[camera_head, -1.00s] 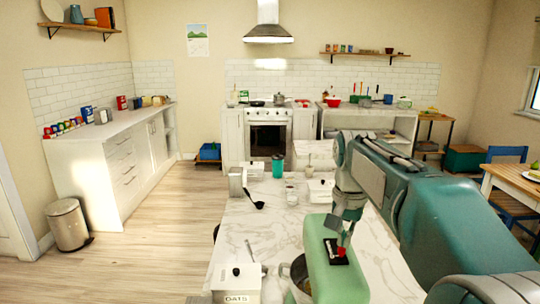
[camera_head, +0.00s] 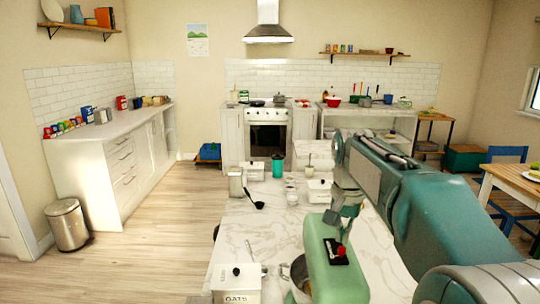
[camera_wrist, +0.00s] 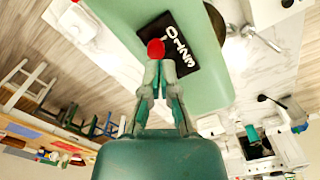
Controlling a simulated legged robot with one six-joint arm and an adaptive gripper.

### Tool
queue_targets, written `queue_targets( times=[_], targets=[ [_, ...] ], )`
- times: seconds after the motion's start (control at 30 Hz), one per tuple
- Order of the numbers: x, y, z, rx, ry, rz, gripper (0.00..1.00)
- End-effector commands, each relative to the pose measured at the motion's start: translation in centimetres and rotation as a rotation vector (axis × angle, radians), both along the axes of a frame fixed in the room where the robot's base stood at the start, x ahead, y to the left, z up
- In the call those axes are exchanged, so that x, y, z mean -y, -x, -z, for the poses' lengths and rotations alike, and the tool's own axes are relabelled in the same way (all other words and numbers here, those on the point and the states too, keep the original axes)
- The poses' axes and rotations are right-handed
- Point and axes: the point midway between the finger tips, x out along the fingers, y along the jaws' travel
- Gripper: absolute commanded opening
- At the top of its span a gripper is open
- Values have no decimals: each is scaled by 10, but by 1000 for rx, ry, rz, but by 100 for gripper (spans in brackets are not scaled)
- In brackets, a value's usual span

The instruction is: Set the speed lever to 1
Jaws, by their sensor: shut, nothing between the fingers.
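The green stand mixer (camera_head: 335,284) stands on the marble counter, and its green housing (camera_wrist: 213,82) fills the upper middle of the wrist view. A black plate (camera_wrist: 183,50) on it carries white digits 0, 1, 2, 3. The lever's red knob (camera_wrist: 156,49) is at the plate's left edge in the wrist view; in the head view the red knob (camera_head: 341,251) is on the plate. My gripper (camera_wrist: 159,68) is shut and empty, its fingertips right at the knob. I cannot tell whether they touch it. The lever's stem is hidden.
The marble counter (camera_head: 262,223) holds an OATS canister (camera_head: 236,284), a black ladle (camera_head: 257,204), a teal cup (camera_head: 277,166) and white containers. A metal bowl (camera_head: 299,270) sits beside the mixer.

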Motion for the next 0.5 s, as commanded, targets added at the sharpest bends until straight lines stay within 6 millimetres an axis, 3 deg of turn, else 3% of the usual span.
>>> queue_targets(
  times=[0.5],
  targets=[
    [0, -7, 0, 1, 0, 0, 0]
  ],
)
